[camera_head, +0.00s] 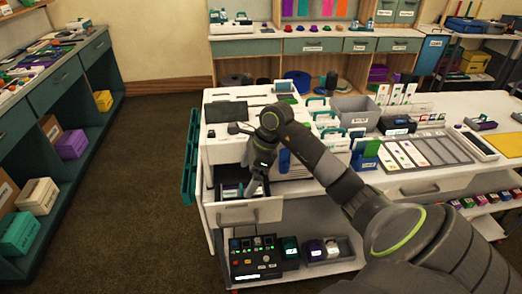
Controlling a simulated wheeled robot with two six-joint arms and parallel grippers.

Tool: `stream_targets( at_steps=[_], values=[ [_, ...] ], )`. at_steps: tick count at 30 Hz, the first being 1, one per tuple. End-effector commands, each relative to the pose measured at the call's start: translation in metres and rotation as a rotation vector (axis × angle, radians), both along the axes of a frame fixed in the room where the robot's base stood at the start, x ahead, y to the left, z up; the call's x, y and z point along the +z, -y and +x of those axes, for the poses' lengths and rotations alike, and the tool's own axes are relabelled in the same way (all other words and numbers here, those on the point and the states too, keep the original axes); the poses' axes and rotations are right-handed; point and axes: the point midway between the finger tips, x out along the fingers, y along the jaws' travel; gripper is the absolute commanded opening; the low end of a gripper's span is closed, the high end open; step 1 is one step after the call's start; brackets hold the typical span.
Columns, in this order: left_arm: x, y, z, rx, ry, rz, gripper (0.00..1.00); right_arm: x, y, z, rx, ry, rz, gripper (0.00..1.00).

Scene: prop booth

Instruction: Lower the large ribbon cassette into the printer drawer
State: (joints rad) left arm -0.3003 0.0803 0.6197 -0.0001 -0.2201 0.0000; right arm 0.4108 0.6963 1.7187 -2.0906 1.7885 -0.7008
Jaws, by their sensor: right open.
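The printer drawer (240,214) is pulled out at the front of the white printer cabinet (222,101). A dark cassette-like item with a pale label and some teal (230,193) sits low inside the drawer, left of my gripper. It looks like the ribbon cassette, but it is partly hidden and I cannot tell its size or whether it is fully seated. My right gripper (256,187) points down into the drawer, at the item's right end. It is open; I cannot tell whether it touches the item. My left gripper is out of view.
Right of the drawer, the worktop holds a grey bin (354,111), a blue holder (365,154) and a sectioned tray (425,151). Below the drawer, a black control box (255,258) stands on a shelf. The floor to the left (150,180) is clear.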

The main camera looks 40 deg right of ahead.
Motion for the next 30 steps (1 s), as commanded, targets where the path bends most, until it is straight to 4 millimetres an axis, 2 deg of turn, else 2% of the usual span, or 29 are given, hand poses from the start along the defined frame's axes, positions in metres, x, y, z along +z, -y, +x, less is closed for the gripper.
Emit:
stream_targets(
  at_steps=[9,15,21,30],
  values=[
    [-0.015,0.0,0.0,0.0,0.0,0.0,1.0,0.061,0.023,-0.012,-0.002,0.004,-0.006,1.0],
    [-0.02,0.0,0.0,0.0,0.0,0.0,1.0,0.088,0.032,-0.019,-0.002,0.003,-0.003,1.0],
    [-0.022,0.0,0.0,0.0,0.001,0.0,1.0,0.1,0.035,-0.022,-0.001,0.0,0.0,1.0],
    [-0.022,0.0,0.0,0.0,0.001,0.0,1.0,0.101,0.035,-0.022,0.0,-0.001,0.0,1.0]
  ],
)
